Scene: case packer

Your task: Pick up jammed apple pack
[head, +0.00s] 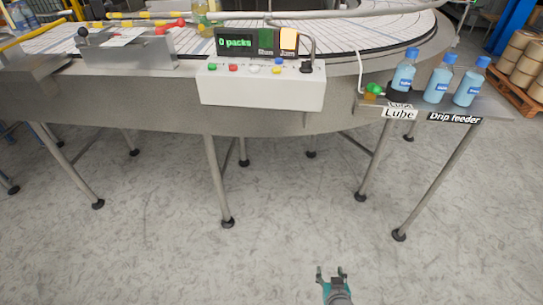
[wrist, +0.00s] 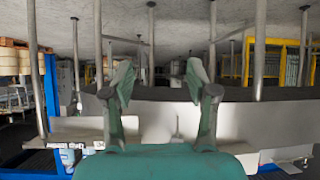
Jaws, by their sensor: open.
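My gripper (head: 331,272) is open and empty, low in front of the machine at the bottom of the head view. Its two spread fingers also show in the wrist view (wrist: 160,80), with nothing between them. I cannot make out a jammed apple pack for certain. A small container with yellowish contents (head: 201,20) stands at the far side of the conveyor (head: 345,37), behind the control box; I cannot tell whether it is the pack. The gripper is far from it.
The control box (head: 262,88) reads "0 packs", with an orange Jam lamp (head: 288,42) lit. Blue-capped bottles (head: 438,80) stand on the side shelf (head: 490,107) at right. Table legs (head: 219,180) stand ahead; the floor (head: 150,255) in front is clear.

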